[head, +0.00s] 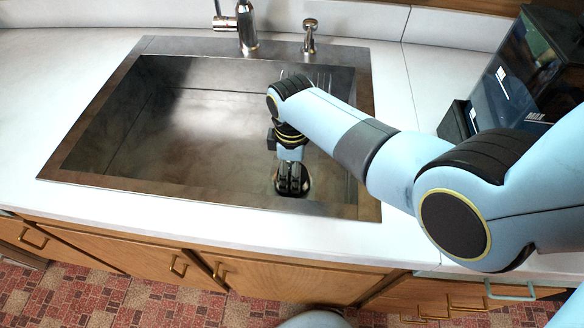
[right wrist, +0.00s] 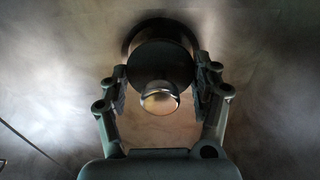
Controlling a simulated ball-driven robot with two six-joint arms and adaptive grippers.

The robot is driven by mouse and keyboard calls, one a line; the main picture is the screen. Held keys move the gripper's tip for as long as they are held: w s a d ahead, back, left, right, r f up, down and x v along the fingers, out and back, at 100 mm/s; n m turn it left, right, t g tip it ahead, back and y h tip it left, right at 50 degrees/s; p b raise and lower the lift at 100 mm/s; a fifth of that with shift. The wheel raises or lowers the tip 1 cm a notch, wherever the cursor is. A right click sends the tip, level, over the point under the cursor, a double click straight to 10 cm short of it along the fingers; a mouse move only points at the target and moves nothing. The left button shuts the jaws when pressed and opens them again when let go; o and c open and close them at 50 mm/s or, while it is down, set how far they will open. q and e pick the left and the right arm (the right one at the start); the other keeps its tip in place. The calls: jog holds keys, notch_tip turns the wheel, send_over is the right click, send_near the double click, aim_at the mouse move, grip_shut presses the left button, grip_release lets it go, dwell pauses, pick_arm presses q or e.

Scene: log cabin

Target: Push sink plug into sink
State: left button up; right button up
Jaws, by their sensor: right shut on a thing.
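The metal sink (head: 180,120) is set in the white counter and its basin looks empty apart from the drain area. My right gripper (head: 291,190) reaches down into the basin at the drain, near the front right. In the right wrist view my right gripper (right wrist: 160,85) has its two fingers either side of the sink plug, a dark disc with a shiny round knob (right wrist: 159,97). It is shut on the plug. The round drain rim (right wrist: 150,28) shows behind the plug. I cannot tell how deep the plug sits in it. My left gripper is not in view.
A faucet (head: 245,25) and a small soap dispenser (head: 310,36) stand behind the sink. A dark coffee machine (head: 530,75) stands on the counter at the right. The counter's left side (head: 60,80) is clear. Wooden cabinets (head: 290,275) with handles lie below the front edge.

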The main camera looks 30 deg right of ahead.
jog(key=shift+p, duration=0.6)
dwell(1.1)
jog(key=shift+f+b, duration=0.85)
jog(key=shift+f, duration=0.25)
jog(key=o, duration=1.3)
jog(key=shift+c, duration=0.2)
jog(key=shift+r, duration=0.15)
notch_tip(320, 180, up, 12)
jog(key=shift+f, duration=0.1)
